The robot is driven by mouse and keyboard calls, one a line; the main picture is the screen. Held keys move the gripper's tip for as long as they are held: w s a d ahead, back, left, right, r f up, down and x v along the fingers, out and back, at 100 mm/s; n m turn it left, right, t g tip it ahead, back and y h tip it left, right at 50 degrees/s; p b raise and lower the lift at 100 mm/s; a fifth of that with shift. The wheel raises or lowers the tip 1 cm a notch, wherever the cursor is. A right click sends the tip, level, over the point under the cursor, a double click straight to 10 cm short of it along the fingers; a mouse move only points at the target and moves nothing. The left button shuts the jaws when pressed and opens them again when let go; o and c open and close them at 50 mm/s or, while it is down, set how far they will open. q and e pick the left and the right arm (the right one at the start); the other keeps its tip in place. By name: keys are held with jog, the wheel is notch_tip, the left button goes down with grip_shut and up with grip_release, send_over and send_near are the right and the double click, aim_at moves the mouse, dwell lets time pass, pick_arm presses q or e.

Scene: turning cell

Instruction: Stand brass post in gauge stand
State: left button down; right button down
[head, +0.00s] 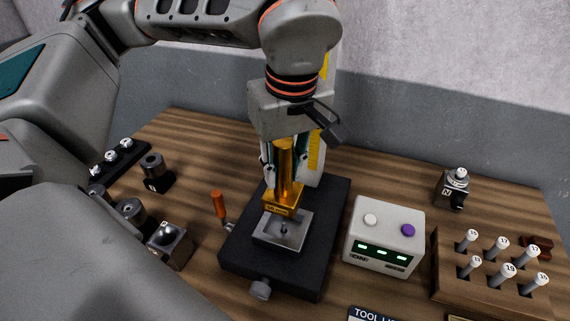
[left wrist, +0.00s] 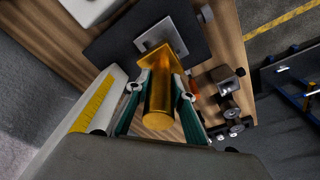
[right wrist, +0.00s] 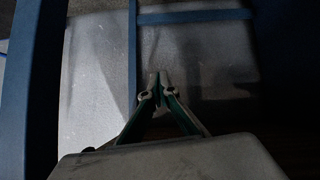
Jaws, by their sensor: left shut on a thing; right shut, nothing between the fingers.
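The brass post (head: 285,163) is a golden cylinder on a square foot. My left gripper (head: 283,172) is shut on the post's shaft and holds it upright. The post's foot is over the back part of the gauge stand's light metal plate (head: 290,235); I cannot tell whether they touch. The plate lies on the stand's black base (head: 245,247). The left wrist view also shows the post (left wrist: 160,95) between the fingers and the plate (left wrist: 150,42) beyond its foot. My right gripper (right wrist: 158,80) is shut and empty in the right wrist view, away from the bench.
A yellow-marked scale column (head: 317,150) rises right behind the post. An orange-handled lever (head: 218,205) is left of the plate. A grey box with green lights (head: 384,238) stands to the right, beside a wooden block of numbered pins (head: 480,290). Dark fixtures (head: 170,243) stand at left.

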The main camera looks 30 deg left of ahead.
aim_at(284, 192)
pick_arm(q)
jog(key=shift+w+f, duration=0.1)
jog(key=shift+f, duration=0.4)
jog(key=shift+f+b, duration=0.9)
jog(key=shift+f, duration=0.2)
jog(key=shift+f+b, duration=0.45)
jog(key=shift+f, duration=0.15)
jog(key=shift+f+b, duration=0.4)
jog(key=shift+f, duration=0.4)
pick_arm(e)
jog(key=shift+w+a+f+y, duration=0.25)
jog(key=shift+w+a, duration=0.1)
jog(key=shift+a, duration=0.2)
jog(key=shift+w+a+f+y, duration=0.2)
jog(key=shift+w+a, duration=0.15)
jog(key=shift+a, duration=0.15)
pick_arm(q)
jog(key=shift+b, duration=0.3)
pick_arm(e)
jog(key=shift+f, duration=0.15)
